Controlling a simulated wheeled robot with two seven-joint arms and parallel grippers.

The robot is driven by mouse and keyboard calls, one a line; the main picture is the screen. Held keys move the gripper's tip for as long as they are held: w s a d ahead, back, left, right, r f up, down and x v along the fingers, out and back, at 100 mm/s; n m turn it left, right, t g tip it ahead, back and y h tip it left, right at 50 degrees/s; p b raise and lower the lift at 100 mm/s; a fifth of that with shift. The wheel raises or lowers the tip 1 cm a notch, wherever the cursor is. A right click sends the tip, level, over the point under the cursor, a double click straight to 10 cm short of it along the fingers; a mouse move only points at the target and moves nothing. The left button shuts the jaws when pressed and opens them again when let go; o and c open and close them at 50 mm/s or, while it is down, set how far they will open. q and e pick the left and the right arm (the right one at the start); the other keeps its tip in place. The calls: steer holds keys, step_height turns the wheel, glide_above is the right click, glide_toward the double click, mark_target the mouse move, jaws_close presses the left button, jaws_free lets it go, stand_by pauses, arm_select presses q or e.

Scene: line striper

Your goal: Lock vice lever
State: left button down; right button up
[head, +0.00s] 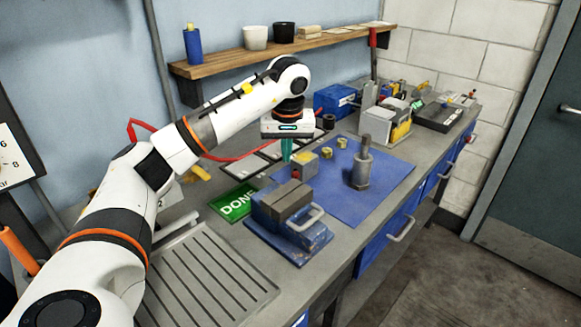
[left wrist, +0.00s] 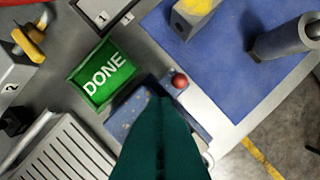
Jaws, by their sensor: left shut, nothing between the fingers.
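The vice has a blue base (head: 310,240) and grey jaws (head: 285,200), and stands near the front edge of the bench. A silver bar handle (head: 306,219) shows on its front right side. My left gripper (head: 286,158) is above and behind the vice, with teal fingers shut and empty. In the left wrist view the fingers (left wrist: 161,110) cover much of the blue vice (left wrist: 128,112). A red ball knob (left wrist: 179,81) shows just beyond the fingertips; I cannot tell whether it belongs to the vice lever. My right gripper is not in view.
A green DONE sign (head: 235,203) lies left of the vice. A blue mat (head: 385,178) carries a grey cylinder post (head: 361,172) and a grey-yellow block (head: 305,164). A slotted grey tray (head: 205,270) is in front left. A wooden shelf (head: 225,66) hangs behind.

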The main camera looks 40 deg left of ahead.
arm_select(q)
steer(key=s+a+r+m+t+h+b, duration=0.1)
steer(key=s+a+r+m+t+h, duration=0.15)
steer(key=s+a, duration=0.3)
steer(key=w+d+f+p, duration=0.2)
steer(key=w+d+f, duration=0.1)
steer(key=w+f, duration=0.3)
step_height(320, 180, down, 3)
steer(key=shift+w+d+r+g+h, duration=0.1)
steer(key=shift+w+d+g+h, duration=0.15)
steer(key=shift+w+g+h, duration=0.1)
steer(key=shift+s+d+r+y, duration=0.1)
steer(key=shift+d+y, duration=0.6)
steer(key=shift+d, duration=0.5)
steer(key=shift+a, duration=0.1)
